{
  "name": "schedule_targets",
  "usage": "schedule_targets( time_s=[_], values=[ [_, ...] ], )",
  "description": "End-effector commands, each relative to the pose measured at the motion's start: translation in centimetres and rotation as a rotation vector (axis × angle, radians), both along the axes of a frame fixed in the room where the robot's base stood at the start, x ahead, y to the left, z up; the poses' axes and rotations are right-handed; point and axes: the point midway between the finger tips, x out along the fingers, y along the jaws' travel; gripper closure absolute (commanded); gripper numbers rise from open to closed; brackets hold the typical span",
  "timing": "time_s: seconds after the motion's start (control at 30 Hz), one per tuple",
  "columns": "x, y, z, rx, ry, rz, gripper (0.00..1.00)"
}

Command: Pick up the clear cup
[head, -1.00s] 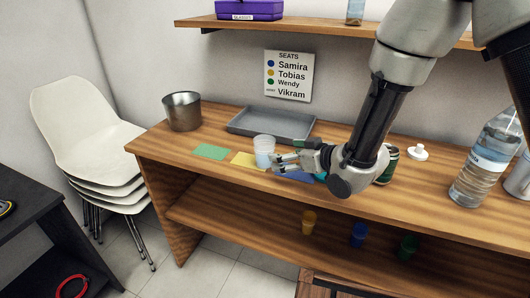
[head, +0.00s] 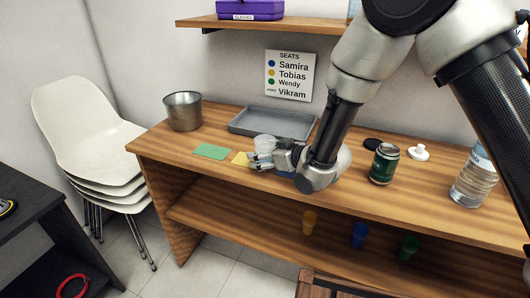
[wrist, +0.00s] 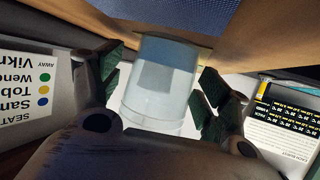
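The clear cup (head: 264,141) stands upright on the wooden counter, at the yellow mat (head: 240,158). In the wrist view the cup (wrist: 158,85) fills the space between the two fingers and looks empty. My gripper (head: 262,160) reaches the cup from the right at low height, with its fingers around the cup's sides. In the wrist view my gripper (wrist: 163,88) is open, with a finger on either side and narrow gaps to the cup. The head view hides part of the cup behind the fingers.
A grey tray (head: 240,122) lies just behind the cup, and a metal pot (head: 184,112) stands at left. A green mat (head: 211,152) lies left of the yellow one.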

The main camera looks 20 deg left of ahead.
Motion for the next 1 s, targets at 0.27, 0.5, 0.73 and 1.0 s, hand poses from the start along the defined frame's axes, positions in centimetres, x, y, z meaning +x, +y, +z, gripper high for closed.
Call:
schedule_targets(
  time_s=[0.27,0.5,0.73,1.0],
  values=[
    [0.0,0.0,0.0,0.0,0.0,0.0,0.7],
    [0.0,0.0,0.1,0.001,0.0,0.0,0.7],
    [0.0,0.0,3.6,0.004,-0.003,-0.001,0.7],
    [0.0,0.0,8.8,0.004,-0.002,0.0,0.7]
  ],
)
